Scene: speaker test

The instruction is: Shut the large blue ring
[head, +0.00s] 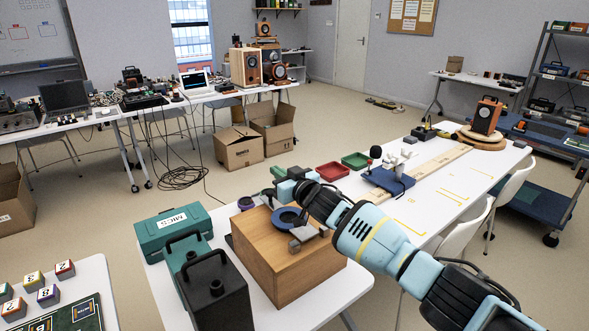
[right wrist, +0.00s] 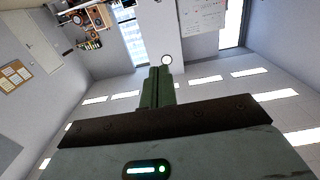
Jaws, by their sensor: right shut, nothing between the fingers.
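The large blue ring (head: 277,217) is at the top of a wooden box (head: 275,256) on the near table, with a grey bracket-like piece (head: 303,236) beside it. Part of the ring's right side is close to or behind my right arm, and I cannot tell whether the ring lies fully flat. My right gripper (head: 277,171) is above and beyond the ring in the head view, apart from it, pointing up and left. Its green fingers (right wrist: 158,85) are together and empty in the right wrist view, which looks toward walls and ceiling lights. My left gripper is not in view.
A teal case (head: 172,228) and a dark box with a handle (head: 215,290) stand left of the wooden box. Red (head: 331,171) and green (head: 355,160) trays and a blue device (head: 388,180) lie beyond my right arm. The table's right part has bare room.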

